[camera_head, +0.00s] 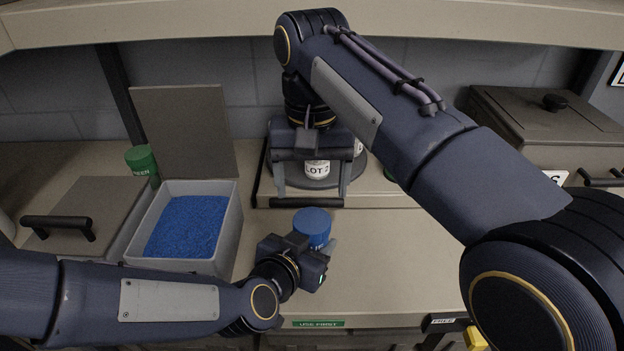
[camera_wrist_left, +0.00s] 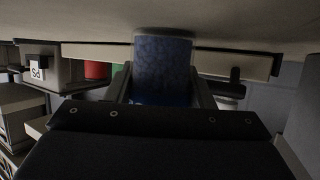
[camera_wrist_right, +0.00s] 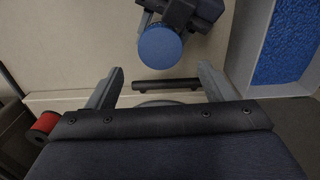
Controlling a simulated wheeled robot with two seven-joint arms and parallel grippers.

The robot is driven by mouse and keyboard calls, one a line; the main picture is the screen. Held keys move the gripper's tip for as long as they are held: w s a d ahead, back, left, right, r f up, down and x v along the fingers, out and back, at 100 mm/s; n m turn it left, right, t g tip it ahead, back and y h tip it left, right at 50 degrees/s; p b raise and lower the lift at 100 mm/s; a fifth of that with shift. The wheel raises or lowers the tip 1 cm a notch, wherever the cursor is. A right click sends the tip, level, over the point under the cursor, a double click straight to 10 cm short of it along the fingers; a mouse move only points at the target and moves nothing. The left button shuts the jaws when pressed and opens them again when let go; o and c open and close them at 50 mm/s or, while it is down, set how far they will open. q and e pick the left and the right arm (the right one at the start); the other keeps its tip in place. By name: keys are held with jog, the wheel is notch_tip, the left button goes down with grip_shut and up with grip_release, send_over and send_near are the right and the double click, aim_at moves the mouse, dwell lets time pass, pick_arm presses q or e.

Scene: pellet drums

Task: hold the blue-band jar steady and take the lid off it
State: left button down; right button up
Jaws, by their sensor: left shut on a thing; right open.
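The blue-band jar stands upright near the front of the counter, and its blue lid (camera_head: 312,222) is on it. My left gripper (camera_head: 322,250) is shut on the jar low down, from the front left. In the left wrist view the jar's blue body (camera_wrist_left: 163,68) sits between the fingers. My right gripper (camera_head: 311,185) is open and empty, behind and above the jar. The right wrist view shows the round lid (camera_wrist_right: 160,47) beyond the open fingertips (camera_wrist_right: 160,80), apart from them. Most of the jar body is hidden by my left gripper in the head view.
An open bin (camera_head: 180,265) of blue pellets stands left of the jar, with a closed bin (camera_head: 85,205) beyond it. A green-lidded jar (camera_head: 141,160) is behind. A "LOT 2" jar (camera_head: 317,170) stands behind my right gripper. A dark bin (camera_head: 545,120) is at right.

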aim_at(312, 220)
jog(key=shift+f, duration=3.8)
jog(key=c, duration=1)
jog(key=n, duration=0.2)
jog(key=shift+n, duration=0.3)
jog(key=shift+r, duration=0.25)
jog(key=shift+r, duration=0.85)
jog(key=shift+r, duration=0.1)
